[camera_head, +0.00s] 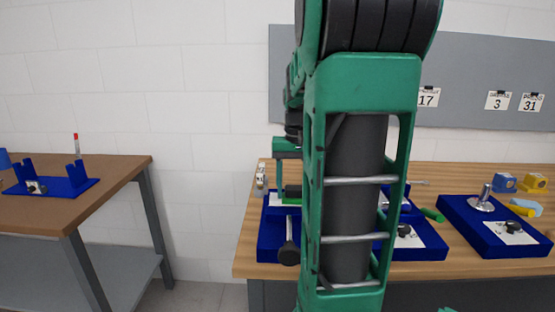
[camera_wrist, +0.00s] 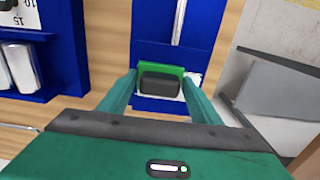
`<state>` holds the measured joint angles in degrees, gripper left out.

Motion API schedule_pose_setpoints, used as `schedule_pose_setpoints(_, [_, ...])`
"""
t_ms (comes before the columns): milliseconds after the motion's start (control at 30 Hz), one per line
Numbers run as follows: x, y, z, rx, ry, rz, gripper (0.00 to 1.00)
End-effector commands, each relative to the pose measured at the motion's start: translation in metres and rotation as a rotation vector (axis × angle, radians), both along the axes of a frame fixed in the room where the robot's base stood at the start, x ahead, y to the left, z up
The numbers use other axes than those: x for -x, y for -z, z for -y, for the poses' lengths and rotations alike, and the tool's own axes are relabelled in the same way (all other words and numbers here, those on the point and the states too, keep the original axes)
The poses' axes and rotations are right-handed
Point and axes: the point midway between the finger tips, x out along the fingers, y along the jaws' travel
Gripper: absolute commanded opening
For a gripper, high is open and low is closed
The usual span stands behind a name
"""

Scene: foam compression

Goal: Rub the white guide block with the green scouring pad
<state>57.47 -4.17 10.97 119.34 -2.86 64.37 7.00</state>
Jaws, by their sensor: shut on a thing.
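My gripper (camera_wrist: 161,85) shows in the wrist view, its two green fingers closed on the sides of the green scouring pad (camera_wrist: 174,69), which has a dark grey block on it. The pad is over a blue fixture (camera_wrist: 150,52). Part of a white surface, probably the white guide block (camera_wrist: 184,95), shows around and under the pad. Whether they touch is not clear. In the head view the pad (camera_head: 293,190) appears low beside my arm, just above a white piece (camera_head: 284,200) on the blue fixture. My arm hides much of this area.
On the wooden bench (camera_head: 450,178), another blue fixture (camera_head: 470,235) with a metal post stands at right. A green cylinder (camera_head: 432,215) lies between the fixtures. Small blue and yellow blocks (camera_head: 505,182) sit at the back right. A separate brown table (camera_head: 110,180) stands at left.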

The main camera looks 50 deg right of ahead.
Motion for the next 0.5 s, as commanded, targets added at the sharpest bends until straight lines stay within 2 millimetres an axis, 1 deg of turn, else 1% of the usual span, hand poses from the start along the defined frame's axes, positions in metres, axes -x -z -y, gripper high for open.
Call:
schedule_pose_setpoints(33, [-0.002, -0.002, -0.001, 0.002, -0.003, 0.001, 0.32])
schedule_pose_setpoints(133, [-0.006, -0.027, -0.006, 0.005, -0.015, 0.004, 0.32])
schedule_pose_setpoints(233, [-0.007, -0.033, -0.011, 0.001, -0.022, 0.001, 0.32])
schedule_pose_setpoints(500, [-0.009, -0.058, -0.012, 0.003, -0.025, 0.003, 0.32])
